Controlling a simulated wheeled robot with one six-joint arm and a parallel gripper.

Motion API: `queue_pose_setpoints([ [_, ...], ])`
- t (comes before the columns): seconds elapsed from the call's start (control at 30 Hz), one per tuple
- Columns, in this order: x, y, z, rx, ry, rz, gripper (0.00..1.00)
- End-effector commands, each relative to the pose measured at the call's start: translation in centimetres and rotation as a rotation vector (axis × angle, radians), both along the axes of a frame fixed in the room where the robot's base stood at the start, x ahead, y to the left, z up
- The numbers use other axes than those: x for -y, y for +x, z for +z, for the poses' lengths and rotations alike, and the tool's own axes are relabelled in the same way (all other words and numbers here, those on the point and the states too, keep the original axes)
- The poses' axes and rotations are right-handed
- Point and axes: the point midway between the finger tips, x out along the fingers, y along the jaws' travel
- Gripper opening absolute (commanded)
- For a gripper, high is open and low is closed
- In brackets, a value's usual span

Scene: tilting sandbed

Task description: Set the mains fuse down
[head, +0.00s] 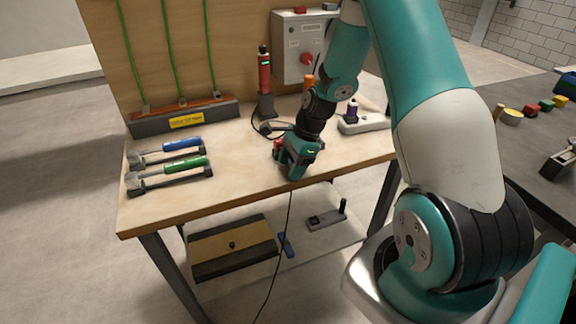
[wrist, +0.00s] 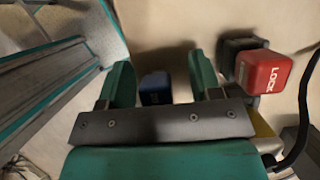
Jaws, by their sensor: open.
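My gripper (head: 297,160) is low over the front middle of the wooden bench in the head view. In the wrist view my gripper (wrist: 162,78) has its two green fingers apart, with a dark blue block (wrist: 155,88) between them. The block seems to lie on the bench surface, with gaps to both fingers. I cannot tell for sure whether this block is the mains fuse. In the head view my gripper hides that spot. A red padlock-like block marked LOCK (wrist: 263,72) is just right of the right finger.
The bench top (head: 240,180) is clear at the front left. A blue-handled hammer (head: 180,145) and a green-handled one (head: 185,163) lie left.

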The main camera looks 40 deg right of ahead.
Motion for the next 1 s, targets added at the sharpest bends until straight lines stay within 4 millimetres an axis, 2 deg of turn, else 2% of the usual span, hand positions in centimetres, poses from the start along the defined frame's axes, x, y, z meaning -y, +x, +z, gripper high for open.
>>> queue_pose_setpoints([
  [0.13, 0.0, 0.0, 0.0, 0.001, 0.0, 0.0, 0.58],
  [0.17, 0.0, 0.0, 0.0, 0.001, 0.0, 0.0, 0.54],
  [0.37, 0.0, 0.0, 0.0, 0.0, 0.0, 0.001, 0.08],
  [0.47, 0.0, 0.0, 0.1, 0.001, 0.0, 0.001, 0.01],
  [0.77, 0.0, 0.1, 0.6, 0.003, -0.001, 0.001, 0.01],
  [0.87, 0.1, 0.1, 1.5, 0.003, -0.002, 0.001, 0.01],
  [1.0, 0.1, 0.1, 4.3, 0.007, -0.003, 0.0, 0.01],
])
